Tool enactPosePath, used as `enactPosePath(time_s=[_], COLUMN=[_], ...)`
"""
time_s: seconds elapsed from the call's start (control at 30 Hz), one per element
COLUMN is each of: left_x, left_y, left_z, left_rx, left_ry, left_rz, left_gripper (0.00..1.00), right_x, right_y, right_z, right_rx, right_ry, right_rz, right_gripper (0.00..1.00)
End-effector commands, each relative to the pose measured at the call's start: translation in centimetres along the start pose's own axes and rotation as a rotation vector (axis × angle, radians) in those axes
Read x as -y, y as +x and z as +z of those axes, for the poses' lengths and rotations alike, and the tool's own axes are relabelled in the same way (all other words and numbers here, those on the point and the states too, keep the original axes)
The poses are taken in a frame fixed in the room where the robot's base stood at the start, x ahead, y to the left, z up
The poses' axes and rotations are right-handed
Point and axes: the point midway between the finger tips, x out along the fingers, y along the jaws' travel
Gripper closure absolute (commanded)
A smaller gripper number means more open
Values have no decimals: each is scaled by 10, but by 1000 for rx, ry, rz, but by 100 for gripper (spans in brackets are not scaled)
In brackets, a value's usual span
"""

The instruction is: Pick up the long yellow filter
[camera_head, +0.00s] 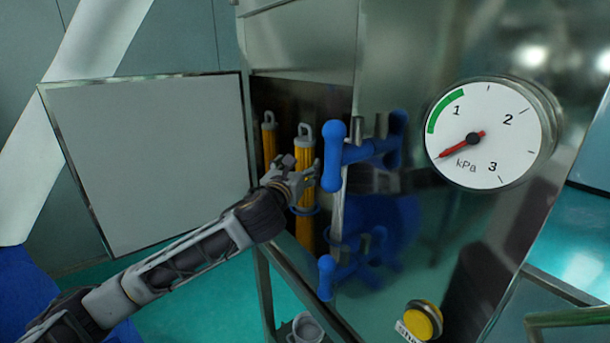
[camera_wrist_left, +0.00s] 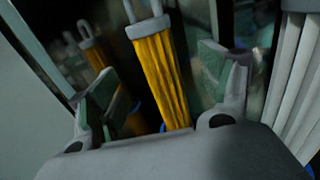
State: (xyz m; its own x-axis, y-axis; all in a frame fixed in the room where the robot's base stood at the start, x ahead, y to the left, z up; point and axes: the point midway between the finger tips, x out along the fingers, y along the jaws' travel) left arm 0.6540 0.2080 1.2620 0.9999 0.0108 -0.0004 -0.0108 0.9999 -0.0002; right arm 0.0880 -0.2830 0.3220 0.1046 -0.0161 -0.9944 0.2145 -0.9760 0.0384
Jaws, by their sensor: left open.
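A long yellow filter (camera_head: 304,168) with a grey loop handle hangs upright in the open cabinet in the head view. A second yellow filter (camera_head: 269,142) stands to its left, deeper in the cabinet. My left gripper (camera_head: 302,172) is in front of the nearer filter and covers part of it. In the left wrist view the nearer filter (camera_wrist_left: 159,75) rises between the two spread fingers (camera_wrist_left: 155,92). The fingers are open, and I cannot tell whether either touches it. The other filter also shows at the left of the wrist view (camera_wrist_left: 94,55). My right gripper is not in view.
The grey cabinet door (camera_head: 150,165) is swung open at the left. Blue handles (camera_head: 332,157) stick out close to the right of my gripper. A pressure gauge (camera_head: 485,135) and a yellow button (camera_head: 422,322) are on the metal wall at the right.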

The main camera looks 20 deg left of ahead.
Motion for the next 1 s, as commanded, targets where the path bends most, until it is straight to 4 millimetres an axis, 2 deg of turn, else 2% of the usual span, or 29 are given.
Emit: enactPosePath(time_s=[0.2, 0.4, 1.0], left_x=[0, 0, -1], left_y=[21, 33, 41], left_z=[1, 1, 3], left_rx=[1, 0, 0], left_ry=[-1, 0, -1], left_rz=[1, 0, 0], left_gripper=[21, 21, 21], right_x=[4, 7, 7], right_y=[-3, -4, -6], right_z=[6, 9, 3], right_rx=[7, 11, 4], right_ry=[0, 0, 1], right_rz=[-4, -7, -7], right_gripper=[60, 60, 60])
